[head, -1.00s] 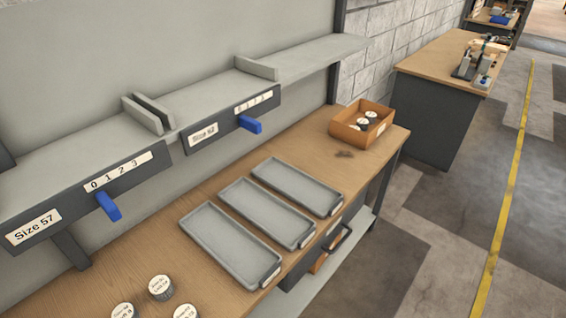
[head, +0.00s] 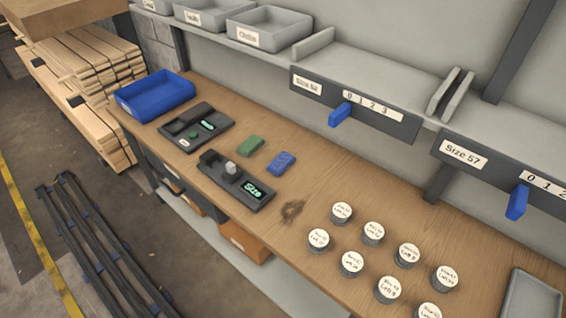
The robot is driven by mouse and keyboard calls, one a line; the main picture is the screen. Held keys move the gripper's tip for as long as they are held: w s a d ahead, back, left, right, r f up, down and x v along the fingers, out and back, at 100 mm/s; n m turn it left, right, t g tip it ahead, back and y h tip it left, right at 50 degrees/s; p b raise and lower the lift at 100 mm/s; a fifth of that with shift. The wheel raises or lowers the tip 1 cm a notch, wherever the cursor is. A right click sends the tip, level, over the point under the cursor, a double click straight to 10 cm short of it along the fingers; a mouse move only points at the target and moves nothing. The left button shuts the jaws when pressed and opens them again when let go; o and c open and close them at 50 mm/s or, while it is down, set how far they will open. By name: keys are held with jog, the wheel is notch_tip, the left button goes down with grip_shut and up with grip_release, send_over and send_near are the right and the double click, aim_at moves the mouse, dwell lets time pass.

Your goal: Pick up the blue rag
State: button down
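A small blue piece (head: 281,163), which looks like a folded rag with faint markings on top, lies flat on the wooden workbench (head: 330,185) in the head view. A similar green piece (head: 250,146) lies just to its left, apart from it. My gripper is not in view, so its state and its distance from the blue piece do not show.
Two dark devices (head: 196,127) (head: 236,181) lie left of and in front of the blue piece. A blue bin (head: 155,95) stands at the bench's left end. Several round labelled tins (head: 352,263) stand to the right. A shelf (head: 370,75) with blue levers overhangs the back.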

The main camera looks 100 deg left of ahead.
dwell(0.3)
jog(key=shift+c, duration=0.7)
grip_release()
